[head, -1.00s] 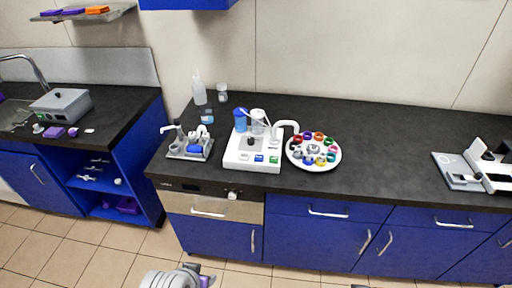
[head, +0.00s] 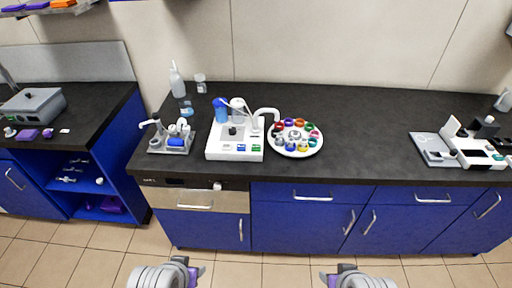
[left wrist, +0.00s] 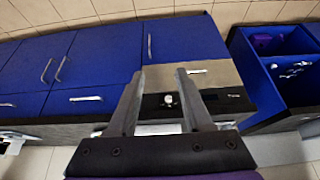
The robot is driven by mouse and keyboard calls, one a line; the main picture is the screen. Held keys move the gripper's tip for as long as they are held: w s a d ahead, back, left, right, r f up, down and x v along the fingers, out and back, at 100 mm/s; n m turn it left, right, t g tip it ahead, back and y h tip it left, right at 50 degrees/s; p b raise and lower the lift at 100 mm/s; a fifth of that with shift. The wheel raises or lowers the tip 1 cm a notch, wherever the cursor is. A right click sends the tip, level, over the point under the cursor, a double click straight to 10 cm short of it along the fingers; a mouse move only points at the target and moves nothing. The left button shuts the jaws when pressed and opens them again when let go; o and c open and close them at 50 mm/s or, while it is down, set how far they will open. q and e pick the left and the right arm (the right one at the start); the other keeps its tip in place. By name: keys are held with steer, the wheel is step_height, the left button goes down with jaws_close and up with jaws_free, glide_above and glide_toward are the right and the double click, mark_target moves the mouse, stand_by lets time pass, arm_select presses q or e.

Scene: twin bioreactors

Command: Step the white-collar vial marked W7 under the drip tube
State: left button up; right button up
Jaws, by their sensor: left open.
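A round white carousel tray (head: 297,155) holds a ring of vials with coloured collars on the dark counter. The marking W7 is too small to read, and I cannot tell which vial is the white-collar one. A white arched drip tube (head: 267,111) rises from the white bioreactor base (head: 220,152) and ends over the tray's left side. My left gripper (head: 196,272) is low in front of the cabinets, well away from the tray; its fingers (left wrist: 158,90) are open and empty in the left wrist view. My right gripper (head: 328,279) shows only partly at the bottom edge.
A blue-capped vessel (head: 223,109) stands on the base. A grey tool tray (head: 171,144) is left of it; a squeeze bottle (head: 177,80) stands behind. White and grey equipment (head: 470,148) is at right. The counter (head: 370,140) between tray and equipment is clear.

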arm_select(q)
jaws_close()
stand_by(1.6)
